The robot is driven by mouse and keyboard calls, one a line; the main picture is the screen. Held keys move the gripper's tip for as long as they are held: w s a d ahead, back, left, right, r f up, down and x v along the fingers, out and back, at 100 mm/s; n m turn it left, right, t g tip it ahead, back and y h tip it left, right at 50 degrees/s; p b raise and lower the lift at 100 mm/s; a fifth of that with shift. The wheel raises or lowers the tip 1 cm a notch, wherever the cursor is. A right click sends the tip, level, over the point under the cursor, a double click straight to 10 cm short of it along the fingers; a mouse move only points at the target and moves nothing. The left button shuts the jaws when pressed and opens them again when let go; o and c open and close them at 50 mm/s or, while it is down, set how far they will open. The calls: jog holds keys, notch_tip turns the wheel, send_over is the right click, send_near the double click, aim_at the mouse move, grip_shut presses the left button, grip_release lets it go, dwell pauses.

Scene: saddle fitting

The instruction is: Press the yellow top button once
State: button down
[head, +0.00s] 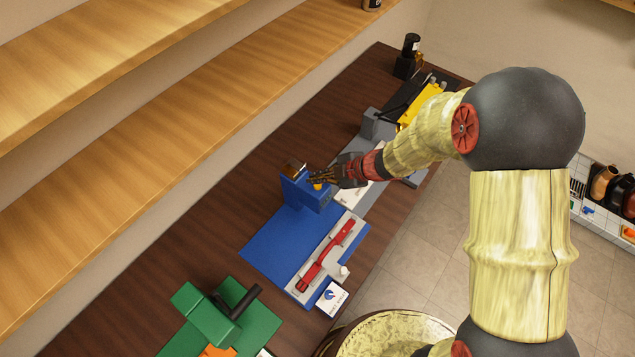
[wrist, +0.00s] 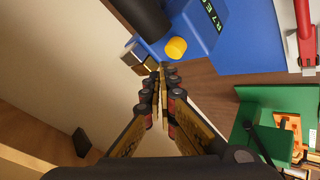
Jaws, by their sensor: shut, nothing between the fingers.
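The yellow top button (wrist: 176,47) is a short round knob on the top of the blue machine (wrist: 205,20). In the head view the button (head: 318,186) shows partly beside my gripper, on the blue machine's head (head: 312,199). My gripper (head: 312,178) is shut and empty, reaching in from the right over the machine's head. In the wrist view the fingertips (wrist: 161,68) are together just below the button in the picture. A small gap shows between them there; I cannot tell their height above it. A small metallic block (wrist: 137,57) sits beside the button.
A red-handled part (head: 325,257) lies on a grey plate on the blue base. A green fixture (head: 222,322) stands nearer on the brown table (head: 185,270). A grey and yellow fixture (head: 420,104) stands farther back. Wooden shelves (head: 190,110) run along the left.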

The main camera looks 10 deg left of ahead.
aim_at(317, 186)
jog(key=shift+r+p, duration=2.25)
jog(key=shift+r, duration=0.1)
jog(key=shift+f, duration=0.1)
jog(key=shift+w, duration=0.1)
